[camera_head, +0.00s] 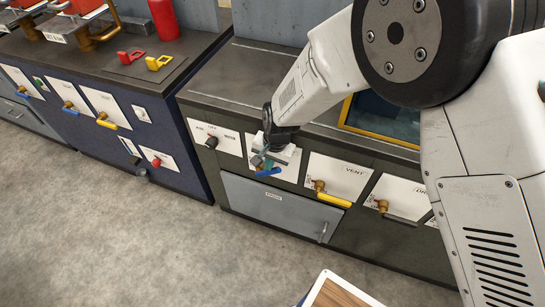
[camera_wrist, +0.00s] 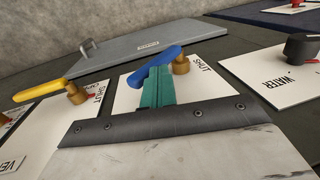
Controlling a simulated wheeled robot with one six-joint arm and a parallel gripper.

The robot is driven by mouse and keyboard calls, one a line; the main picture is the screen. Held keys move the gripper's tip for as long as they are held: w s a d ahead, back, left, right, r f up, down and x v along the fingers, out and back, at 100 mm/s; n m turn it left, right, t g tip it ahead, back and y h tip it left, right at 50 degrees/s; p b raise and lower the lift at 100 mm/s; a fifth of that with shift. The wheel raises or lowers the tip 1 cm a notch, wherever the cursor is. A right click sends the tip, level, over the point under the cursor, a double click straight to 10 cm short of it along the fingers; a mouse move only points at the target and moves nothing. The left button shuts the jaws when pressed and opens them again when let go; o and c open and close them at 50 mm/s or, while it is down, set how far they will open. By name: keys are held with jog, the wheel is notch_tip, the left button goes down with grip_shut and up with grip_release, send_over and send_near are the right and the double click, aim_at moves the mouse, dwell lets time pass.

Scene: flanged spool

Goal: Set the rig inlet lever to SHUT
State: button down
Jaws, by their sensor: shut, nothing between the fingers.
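The blue inlet lever (camera_head: 268,172) is low on the white plate in the bench front, partly hidden by my gripper. In the wrist view the blue lever (camera_wrist: 142,65) sits by its brass valve (camera_wrist: 181,65), with SHUT printed on the plate (camera_wrist: 203,78) beside the valve. The plate's other print is hidden. My gripper (camera_head: 266,162) is at this plate. In the wrist view its teal fingers (camera_wrist: 157,75) are shut and empty, with their tips against or just in front of the blue handle; I cannot tell whether they touch.
A yellow VENT lever (camera_head: 334,200) is to the right, with another brass valve (camera_head: 382,206) beyond it. A black selector knob (camera_head: 211,142) is to the left. A grey door panel (camera_head: 282,205) lies below. The grey floor (camera_head: 130,235) in front is clear.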

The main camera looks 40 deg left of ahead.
aim_at(280, 170)
jog(key=d+f, duration=0.2)
jog(key=d, duration=0.1)
jog(key=shift+w+d+f, duration=0.2)
jog(key=shift+w+f, duration=0.15)
jog(key=shift+f, duration=0.05)
jog(key=shift+w+d+f, duration=0.1)
jog(key=shift+d+f, duration=0.3)
jog(key=shift+f, duration=0.25)
jog(key=shift+d+f, duration=0.35)
jog(key=shift+f, duration=0.3)
jog(key=shift+w+d+f, duration=0.1)
jog(key=shift+d+f, duration=0.3)
jog(key=shift+f, duration=0.25)
jog(key=shift+d, duration=0.1)
jog(key=w+d+r, duration=0.2)
jog(key=d+r, duration=0.6)
jog(key=shift+w+d, duration=0.2)
jog(key=shift+d, duration=0.05)
jog(key=shift+r, duration=0.1)
